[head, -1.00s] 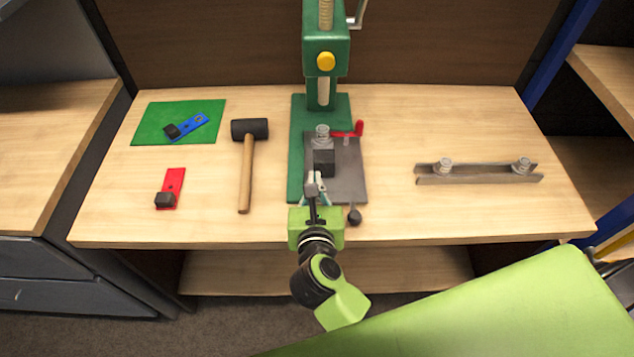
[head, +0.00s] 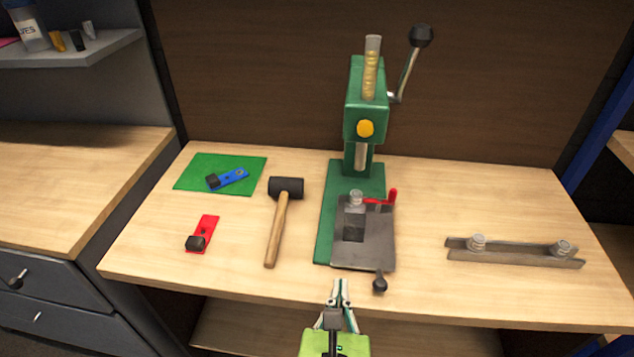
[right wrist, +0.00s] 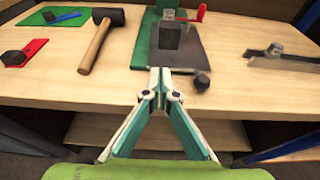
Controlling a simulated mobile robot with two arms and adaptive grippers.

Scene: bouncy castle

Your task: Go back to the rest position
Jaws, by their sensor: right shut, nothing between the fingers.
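My right gripper (head: 340,289) is shut and empty. In the head view it is at the bottom centre, just in front of the table's front edge, below the grey plate of the green press. In the right wrist view its fingertips (right wrist: 160,80) meet in front of the table edge, with the plate beyond them. The green press (head: 365,110) stands at the table's back, with a grey plate (head: 378,245) and a dark block (head: 354,228) at its base. My left gripper is not in view.
On the wooden table (head: 230,270) lie a black-headed mallet (head: 279,225), a red piece (head: 207,228), a blue piece (head: 232,180) on a green mat (head: 195,172), and a metal rail (head: 515,254) at right. A black knob (head: 380,284) sticks out by the front edge.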

